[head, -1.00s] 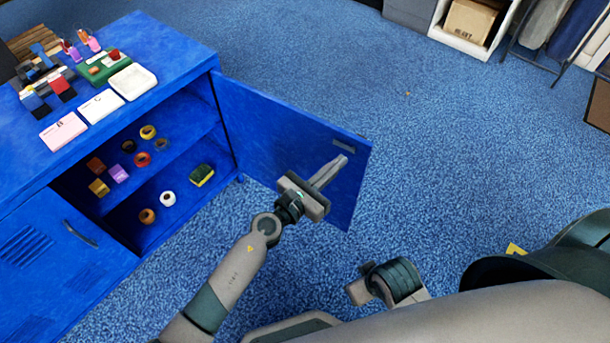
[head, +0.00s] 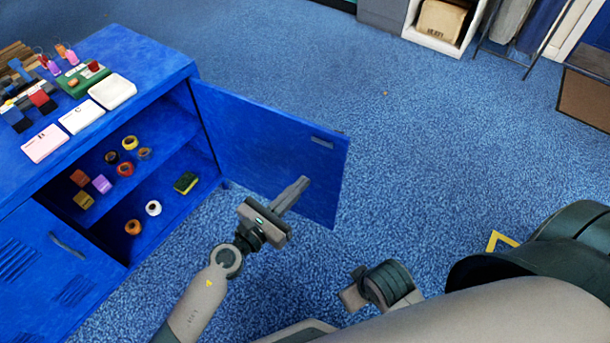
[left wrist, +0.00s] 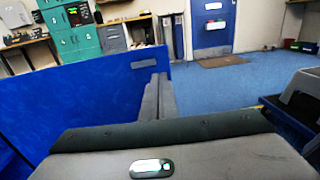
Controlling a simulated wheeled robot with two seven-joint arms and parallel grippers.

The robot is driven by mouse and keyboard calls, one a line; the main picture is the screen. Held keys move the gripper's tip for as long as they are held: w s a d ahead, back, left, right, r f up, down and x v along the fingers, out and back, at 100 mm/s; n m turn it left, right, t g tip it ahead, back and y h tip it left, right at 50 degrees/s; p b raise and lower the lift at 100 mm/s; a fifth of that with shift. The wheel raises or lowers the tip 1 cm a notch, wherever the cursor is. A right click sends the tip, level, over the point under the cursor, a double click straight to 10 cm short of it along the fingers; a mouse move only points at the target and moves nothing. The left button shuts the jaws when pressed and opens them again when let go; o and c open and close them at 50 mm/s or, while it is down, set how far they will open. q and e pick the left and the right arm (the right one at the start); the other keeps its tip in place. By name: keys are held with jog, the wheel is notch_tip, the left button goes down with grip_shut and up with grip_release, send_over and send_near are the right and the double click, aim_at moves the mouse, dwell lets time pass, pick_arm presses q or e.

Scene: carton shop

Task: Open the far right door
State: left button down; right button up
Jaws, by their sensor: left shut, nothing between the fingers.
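The far right door (head: 265,140) of the blue cabinet stands swung wide open, its inner face toward me. It also fills the left of the left wrist view (left wrist: 85,105). My left gripper (head: 303,182) is shut and empty, its fingers in front of the door's inner face, left of its free edge; whether they touch it I cannot tell. The fingers also show in the left wrist view (left wrist: 160,85). The open compartment shows tape rolls and small boxes on a shelf (head: 165,155) and on its floor. My right gripper is not recognisable in view.
The cabinet top (head: 150,60) bears cards, a white dish (head: 112,91) and small goods. A closed left door (head: 50,270) with a handle is beside the opening. Blue carpet (head: 420,160) right of the open door is clear. A white shelf with a carton (head: 441,20) stands at the back.

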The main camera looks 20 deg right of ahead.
pick_arm(q)
jog(key=v, duration=0.4)
jog(key=shift+s, duration=0.4)
